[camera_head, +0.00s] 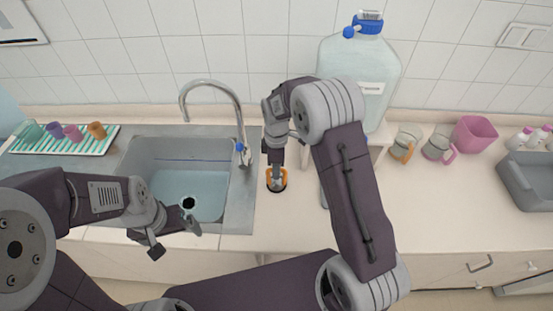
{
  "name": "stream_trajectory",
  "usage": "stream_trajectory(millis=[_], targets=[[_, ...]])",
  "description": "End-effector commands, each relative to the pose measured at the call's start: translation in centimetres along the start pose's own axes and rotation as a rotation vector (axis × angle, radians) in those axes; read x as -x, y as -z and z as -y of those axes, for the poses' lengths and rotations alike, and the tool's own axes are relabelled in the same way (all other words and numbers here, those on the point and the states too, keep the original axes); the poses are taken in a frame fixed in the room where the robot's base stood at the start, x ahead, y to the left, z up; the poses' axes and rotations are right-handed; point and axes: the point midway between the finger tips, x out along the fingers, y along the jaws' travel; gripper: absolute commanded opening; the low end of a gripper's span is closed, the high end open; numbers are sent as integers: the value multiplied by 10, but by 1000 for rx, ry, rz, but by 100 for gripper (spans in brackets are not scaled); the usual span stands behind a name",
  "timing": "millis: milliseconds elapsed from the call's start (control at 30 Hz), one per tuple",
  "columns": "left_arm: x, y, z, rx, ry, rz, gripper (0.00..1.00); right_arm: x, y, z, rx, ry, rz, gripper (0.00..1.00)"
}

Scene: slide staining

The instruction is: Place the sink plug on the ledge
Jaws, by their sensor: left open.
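A small orange and dark round item (277,186), perhaps the sink plug, is on or just above the counter right of the sink. My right gripper (277,177) points down at it and covers its middle. I cannot tell whether the jaws are closed on it. My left gripper (174,240) is open and empty over the front rim of the sink. The grey sink (240,207) has a dark round drain (188,202) in its basin. A narrow ledge (440,119) runs along the wall behind the counter.
A curved faucet (213,84) stands behind the sink. A large clear jug (372,62) with a blue cap stands on a white stand at the back. The right counter front is clear.

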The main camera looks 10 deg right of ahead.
Motion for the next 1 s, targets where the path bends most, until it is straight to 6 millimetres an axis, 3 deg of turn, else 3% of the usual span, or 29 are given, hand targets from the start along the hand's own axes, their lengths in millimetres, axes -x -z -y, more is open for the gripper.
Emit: stream_trajectory(millis=[300,500,667,767,1000], targets=[[-5,-1,0,0,0,0,98,81,0,-1,0,-6,-2,36],[-5,0,0,0,0,0,98,106,0,0,0,-2,-1,36],[-5,0,0,0,0,0,98,109,-1,1,-11,-1,-1,36],[-5,-1,0,0,0,0,98,103,-12,16,-153,-7,-7,36],[-5,0,0,0,0,0,98,66,-67,107,-925,-46,-66,36]])
